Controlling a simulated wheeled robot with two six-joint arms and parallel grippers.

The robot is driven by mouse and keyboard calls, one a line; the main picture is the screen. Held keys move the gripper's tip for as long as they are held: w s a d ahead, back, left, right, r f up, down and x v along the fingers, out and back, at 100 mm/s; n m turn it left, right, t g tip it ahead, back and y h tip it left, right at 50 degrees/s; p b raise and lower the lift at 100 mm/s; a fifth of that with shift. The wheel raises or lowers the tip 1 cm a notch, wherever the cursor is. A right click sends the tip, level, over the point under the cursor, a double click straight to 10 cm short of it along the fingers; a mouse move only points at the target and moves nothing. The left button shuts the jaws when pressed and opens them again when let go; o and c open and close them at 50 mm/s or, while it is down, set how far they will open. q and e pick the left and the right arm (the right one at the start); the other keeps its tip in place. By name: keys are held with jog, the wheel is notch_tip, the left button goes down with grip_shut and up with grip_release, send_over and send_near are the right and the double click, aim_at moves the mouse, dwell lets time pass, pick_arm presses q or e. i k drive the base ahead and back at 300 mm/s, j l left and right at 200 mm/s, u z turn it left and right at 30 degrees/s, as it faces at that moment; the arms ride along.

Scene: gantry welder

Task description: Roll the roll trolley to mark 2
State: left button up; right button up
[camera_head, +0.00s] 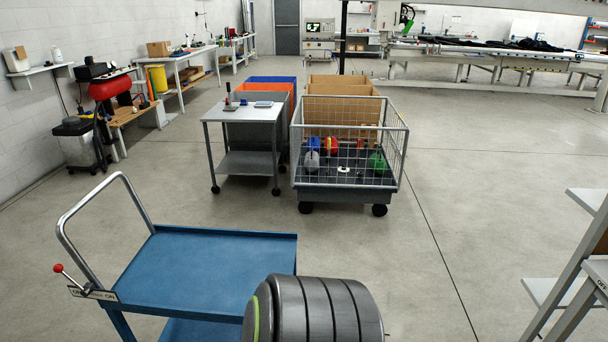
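A blue two-deck trolley (205,255) stands close in front at the lower left, with a grey tubular push handle (90,205) on its left end. Its upper deck is bare. A lever with a red knob (58,268) sits at a small plate near the handle's foot; the plate ends in "ON", and its other word is partly covered. No label names any cart as the roll trolley, so I cannot tell whether this is it. No floor mark with a 2 is visible. Neither of my grippers is in view.
A wire-mesh cart (347,190) and a grey table cart (243,115) stand ahead. A grey shelf unit (585,200), with a plate reading "OFF", is at the right edge. A dark ribbed cylinder fills the bottom centre. Floor (500,170) is clear right of the mesh cart.

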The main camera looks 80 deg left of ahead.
aim_at(204, 279)
jog(key=k+j+u, duration=0.1)
jog(key=k+u, duration=0.15)
jog(key=u, duration=0.2)
jog(key=k+j+u, duration=0.15)
jog(key=u, duration=0.3)
jog(key=k+j+u, duration=0.2)
jog(key=u, duration=0.25)
jog(key=k+j+u, duration=0.15)
jog(key=j+u, duration=0.15)
jog(key=u, duration=0.15)
jog(key=k+j, duration=0.15)
jog(key=j, duration=0.3)
jog(key=k+j+u, duration=0.15)
jog(key=j, duration=0.3)
jog(key=k+j, duration=0.1)
jog(key=j, duration=0.4)
jog(key=k+j+u, duration=0.1)
jog(key=j, duration=0.35)
jog(key=k+j+u, duration=0.1)
jog(key=j, duration=0.4)
jog(key=k+j, duration=0.1)
jog(key=j, duration=0.4)
jog(key=u, duration=0.05)
